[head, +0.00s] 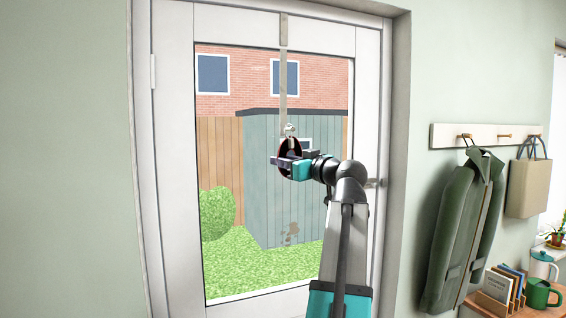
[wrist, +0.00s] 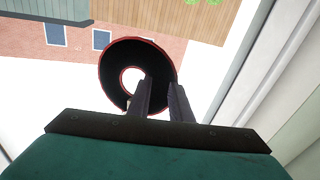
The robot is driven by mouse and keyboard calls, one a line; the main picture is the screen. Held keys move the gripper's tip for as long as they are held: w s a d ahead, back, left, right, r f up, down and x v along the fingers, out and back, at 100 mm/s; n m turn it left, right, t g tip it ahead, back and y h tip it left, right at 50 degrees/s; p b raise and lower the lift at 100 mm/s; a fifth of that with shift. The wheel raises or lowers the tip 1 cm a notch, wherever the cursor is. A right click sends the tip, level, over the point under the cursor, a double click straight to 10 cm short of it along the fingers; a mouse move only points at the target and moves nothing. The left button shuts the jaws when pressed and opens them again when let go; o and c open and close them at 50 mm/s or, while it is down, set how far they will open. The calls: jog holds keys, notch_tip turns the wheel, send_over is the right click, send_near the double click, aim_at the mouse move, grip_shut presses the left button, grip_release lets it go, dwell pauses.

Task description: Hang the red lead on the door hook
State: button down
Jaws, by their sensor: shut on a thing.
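The red lead (head: 290,147) shows as a coil with a dark face and a thin red rim, in front of the glass door. In the wrist view the coiled lead (wrist: 117,70) is a broad dark ring with a round hole. My gripper (head: 285,162) is shut on the lead's edge; in the wrist view its two fingers (wrist: 161,88) overlap the ring. The door hook (head: 290,130) hangs on a pale strap (head: 283,75) over the door top. It appears just above the coil; whether they touch I cannot tell. The hook is not seen in the wrist view.
The glazed door (head: 173,160) is closed, with a handle (head: 374,183) at its right. On the right wall a peg rail (head: 485,135) holds a green coat (head: 462,230) and a tan bag (head: 528,188). A letter rack (head: 500,290) and green mug (head: 540,294) stand below.

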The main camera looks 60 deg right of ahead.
jog(key=shift+f, duration=0.3)
jog(key=c, duration=1.5)
grip_release()
jog(key=shift+w, duration=0.1)
jog(key=shift+c, duration=0.2)
jog(key=b+v, duration=0.4)
jog(key=v, duration=1)
